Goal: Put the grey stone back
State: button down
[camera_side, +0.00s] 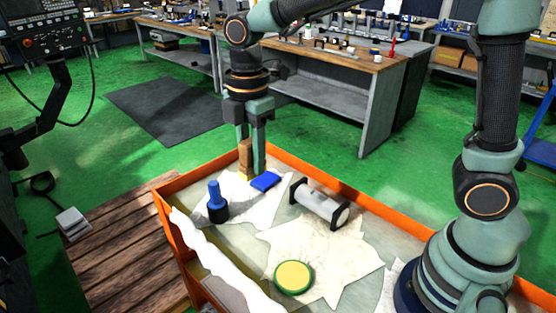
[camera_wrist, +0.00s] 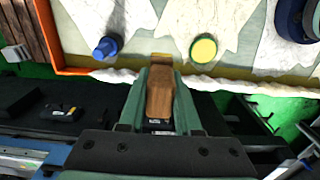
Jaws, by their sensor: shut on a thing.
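My gripper (camera_side: 252,165) points down over the far left part of the orange-rimmed tray (camera_side: 335,180). It is shut on a brown wooden-looking block (camera_side: 245,155), which also shows between the fingers in the wrist view (camera_wrist: 160,95). I cannot tell whether the block's lower end touches the tray. No loose grey stone is plain to see. A grey cylinder with black end frames (camera_side: 320,203) lies in the tray to the right of my gripper; I cannot tell whether it is the stone.
A blue flat block (camera_side: 265,181) lies close beside my gripper. A blue knobbed piece (camera_side: 217,203) stands to its left. A green-rimmed yellow disc (camera_side: 294,277) lies near the front. White paper-like sheets (camera_side: 320,250) cover parts of the tray. A wooden pallet (camera_side: 130,250) is at left.

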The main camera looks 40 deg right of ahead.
notch_tip(320, 180, down, 20)
jog(key=shift+r, duration=0.25)
dwell(0.4)
jog(key=c, duration=0.6)
grip_release()
jog(key=shift+f, duration=0.1)
notch_tip(320, 180, up, 12)
jog(key=s+d+r+m+t, duration=0.5)
jog(key=s+d+r+m, duration=0.3)
jog(key=m, duration=1)
jog(key=shift+s+d+r+t, duration=0.15)
jog(key=shift+d+r+t, duration=0.15)
jog(key=shift+d+r, duration=2)
